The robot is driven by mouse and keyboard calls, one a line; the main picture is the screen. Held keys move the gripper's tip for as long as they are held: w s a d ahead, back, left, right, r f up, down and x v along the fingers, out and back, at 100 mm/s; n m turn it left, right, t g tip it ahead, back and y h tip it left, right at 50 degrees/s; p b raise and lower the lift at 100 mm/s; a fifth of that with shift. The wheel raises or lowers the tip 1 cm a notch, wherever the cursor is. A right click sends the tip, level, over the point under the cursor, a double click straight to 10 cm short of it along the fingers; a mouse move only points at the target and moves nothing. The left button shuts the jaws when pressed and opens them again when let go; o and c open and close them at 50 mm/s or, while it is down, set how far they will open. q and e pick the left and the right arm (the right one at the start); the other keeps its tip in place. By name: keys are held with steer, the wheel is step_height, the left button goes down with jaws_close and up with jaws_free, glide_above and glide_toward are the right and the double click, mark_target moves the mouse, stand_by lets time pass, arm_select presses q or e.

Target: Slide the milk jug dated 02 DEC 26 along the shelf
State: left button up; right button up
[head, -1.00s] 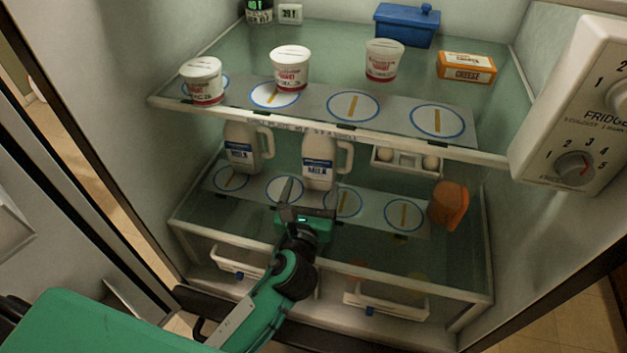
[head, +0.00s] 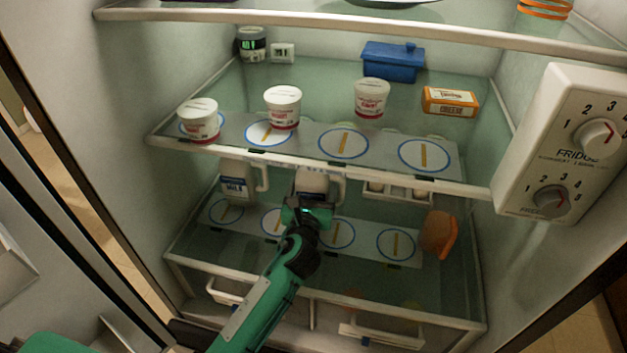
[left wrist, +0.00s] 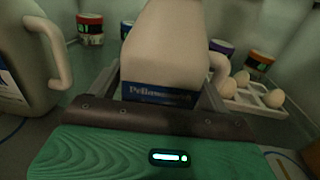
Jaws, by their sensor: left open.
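Two white milk jugs stand upright on the lower shelf. The left jug (head: 236,182) also shows at the left edge of the left wrist view (left wrist: 28,60). The right jug (head: 312,181) is partly hidden behind my left gripper (head: 307,208); its blue label shows in the left wrist view (left wrist: 160,93). My left gripper is open, with one finger on each side of the right jug's body; contact cannot be told. No date is readable on either jug. My right gripper is not in view.
The lower shelf's grey strip (head: 366,247) has blue circles with yellow bars. An egg tray (head: 398,188) stands behind, and an orange tub (head: 438,233) is at the right. Yogurt cups stand on the upper shelf (head: 330,165), overhead. The strip right of the jugs is clear.

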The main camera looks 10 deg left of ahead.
arm_select(q)
steer(key=shift+w+a, duration=0.15)
steer(key=shift+w, duration=1.1)
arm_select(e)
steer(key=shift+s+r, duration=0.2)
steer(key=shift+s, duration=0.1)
arm_select(q)
steer(key=shift+c, duration=0.2)
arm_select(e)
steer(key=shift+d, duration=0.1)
